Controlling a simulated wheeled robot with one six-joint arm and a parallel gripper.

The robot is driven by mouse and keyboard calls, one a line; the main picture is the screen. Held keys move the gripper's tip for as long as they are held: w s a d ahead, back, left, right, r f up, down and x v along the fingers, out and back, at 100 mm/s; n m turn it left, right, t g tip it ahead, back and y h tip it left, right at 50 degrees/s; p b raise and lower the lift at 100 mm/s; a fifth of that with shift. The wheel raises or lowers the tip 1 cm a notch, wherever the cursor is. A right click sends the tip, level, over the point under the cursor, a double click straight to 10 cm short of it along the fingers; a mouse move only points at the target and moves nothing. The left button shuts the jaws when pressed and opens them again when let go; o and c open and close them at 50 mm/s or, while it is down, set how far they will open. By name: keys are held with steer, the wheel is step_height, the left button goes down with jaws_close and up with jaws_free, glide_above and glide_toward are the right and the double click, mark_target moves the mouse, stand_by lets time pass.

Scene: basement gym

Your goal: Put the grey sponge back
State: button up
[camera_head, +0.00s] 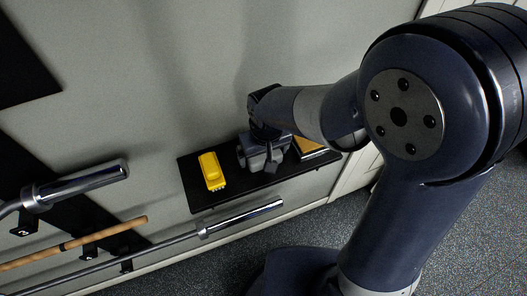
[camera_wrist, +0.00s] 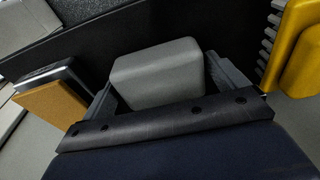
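The grey sponge (camera_wrist: 158,75) is a pale block with rounded edges in the wrist view. It lies between the two fingers of my gripper (camera_wrist: 165,90), which are against its left and right sides. In the head view my gripper (camera_head: 264,154) is at the black wall shelf (camera_head: 234,188), between a yellow brush and a tan block. The sponge is hard to make out there, with the gripper over it. I cannot tell whether the sponge touches the shelf.
The yellow brush (camera_head: 211,171) stands close to the gripper's left in the head view and shows at right in the wrist view (camera_wrist: 297,55). A tan and dark block (camera_head: 308,147) is on its other side. Metal bars (camera_head: 240,218) hang on the wall below.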

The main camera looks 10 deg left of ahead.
steer(key=shift+o, duration=0.6)
steer(key=shift+r, duration=0.3)
step_height(320, 180, up, 12)
steer(key=s, duration=0.1)
steer(key=shift+s+d+f, duration=0.2)
steer(key=shift+s+d, duration=0.1)
steer(key=shift+d, duration=0.15)
steer(key=shift+f, duration=0.1)
